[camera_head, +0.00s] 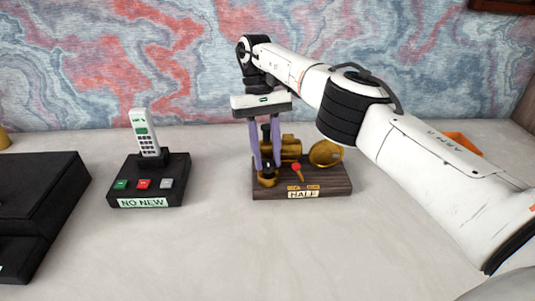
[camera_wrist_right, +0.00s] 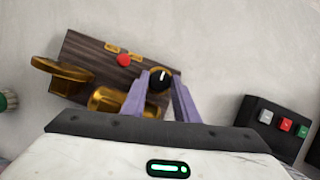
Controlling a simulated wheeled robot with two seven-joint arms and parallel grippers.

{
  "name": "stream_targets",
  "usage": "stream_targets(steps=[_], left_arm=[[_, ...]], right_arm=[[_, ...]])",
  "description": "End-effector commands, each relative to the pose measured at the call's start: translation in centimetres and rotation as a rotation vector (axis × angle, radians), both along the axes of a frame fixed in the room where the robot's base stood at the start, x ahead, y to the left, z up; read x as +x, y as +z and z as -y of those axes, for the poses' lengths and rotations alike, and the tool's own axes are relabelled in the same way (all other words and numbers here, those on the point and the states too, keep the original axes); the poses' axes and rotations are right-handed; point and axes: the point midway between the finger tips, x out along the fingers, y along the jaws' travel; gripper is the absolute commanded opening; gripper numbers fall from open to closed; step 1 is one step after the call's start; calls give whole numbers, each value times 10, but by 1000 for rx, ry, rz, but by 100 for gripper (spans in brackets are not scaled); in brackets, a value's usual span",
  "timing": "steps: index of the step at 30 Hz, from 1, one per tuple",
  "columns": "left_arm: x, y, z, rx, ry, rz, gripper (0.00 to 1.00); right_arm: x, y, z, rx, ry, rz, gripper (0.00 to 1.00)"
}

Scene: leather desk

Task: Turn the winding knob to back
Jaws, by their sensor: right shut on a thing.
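The winding knob (camera_wrist_right: 159,78) is a round black knob with a white pointer mark and a gold base, in the right wrist view. In the head view the knob (camera_head: 267,170) sits at the left end of a dark wooden base (camera_head: 330,186) with a "HALF" label. The base also carries a brass cylinder (camera_head: 291,148), a brass disc (camera_head: 326,153) and a red knob (camera_head: 296,167). My right gripper (camera_head: 267,174) points down over the winding knob, its purple fingers shut on it from both sides. My left gripper is not in view.
A black phone base (camera_head: 150,185) with coloured buttons, a "NO NEW" label and a white handset (camera_head: 146,135) stands to the left. A black box (camera_head: 40,190) is at the far left. An orange object (camera_head: 463,143) lies behind my right arm. The front desk is clear.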

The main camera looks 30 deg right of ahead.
Motion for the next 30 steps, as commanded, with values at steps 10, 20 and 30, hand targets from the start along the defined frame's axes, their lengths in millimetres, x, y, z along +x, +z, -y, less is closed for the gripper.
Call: stream_targets(steps=[10, 20, 30], left_arm=[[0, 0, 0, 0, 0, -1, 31], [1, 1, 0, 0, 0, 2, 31], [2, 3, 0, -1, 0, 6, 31]], right_arm=[[1, 0, 1, -3, 43, 4, 5], [1, 0, 1, -3, 44, 6, 36], [1, 0, 0, 0, 43, 3, 46]])
